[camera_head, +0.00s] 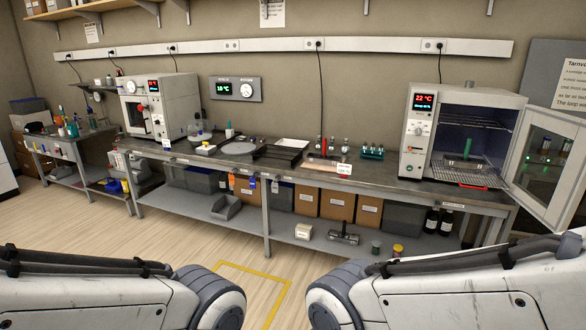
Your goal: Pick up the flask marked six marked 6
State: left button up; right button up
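I cannot make out a flask marked 6; no number is readable on any vessel at this size. Several small vessels (333,146) with dark stoppers or tops stand on the long bench (395,178), right of its middle. A green rack (372,152) with small items is just right of them. Clear rounded glassware (199,133) stands near the left cabinet. Only thick white links of my two arms show along the bottom edge, far from the bench. Neither gripper is in view.
A cabinet (417,150) reading 22 °C stands at the bench's right end, its glass door (545,165) swung open to the right. A closed cabinet (178,105) stands at left. The wooden floor (170,235) in front is clear.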

aim_at(345, 148)
jog(key=z, duration=0.05)
jog(key=i, duration=2.05)
jog(key=z, duration=0.75)
jog(key=i, duration=2.2)
jog(key=z, duration=0.5)
